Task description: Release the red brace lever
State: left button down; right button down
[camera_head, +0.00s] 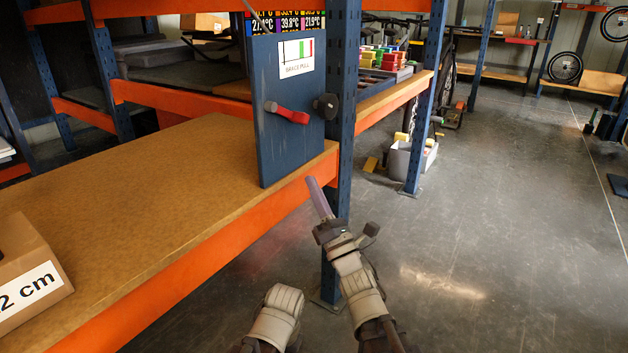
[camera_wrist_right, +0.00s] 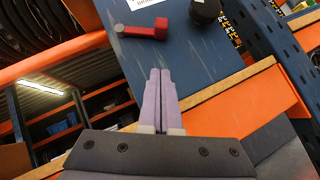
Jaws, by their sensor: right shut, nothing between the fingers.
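The red brace lever (camera_head: 288,112) is mounted on a dark blue upright panel (camera_head: 285,150) under a small label with "BRACE PULL" text. It lies nearly level, with a grey end at its left. It also shows in the right wrist view (camera_wrist_right: 140,28), ahead of the fingers. My right gripper (camera_head: 315,189) is shut and empty, below and to the right of the lever, apart from it. Its purple fingers lie together in the right wrist view (camera_wrist_right: 160,75). My left arm shows only in part at the bottom of the head view; its gripper fingers are not visible.
A black round knob (camera_head: 326,106) sits right of the lever, by a blue rack post (camera_head: 342,120). The wooden shelf (camera_head: 150,190) has an orange front beam (camera_head: 200,262). A cardboard box (camera_head: 30,270) stands at its left. The floor at right is mostly free.

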aim_at(290, 114)
jog(key=w+a+r+p, duration=0.1)
jog(key=w+r+p, duration=0.6)
jog(key=r+p, duration=0.1)
jog(key=shift+w+a+r, duration=0.2)
jog(key=shift+a+r, duration=0.1)
jog(key=shift+a, duration=0.1)
jog(key=shift+w+d+r+p, duration=0.45)
jog(key=shift+w+r+p, duration=0.15)
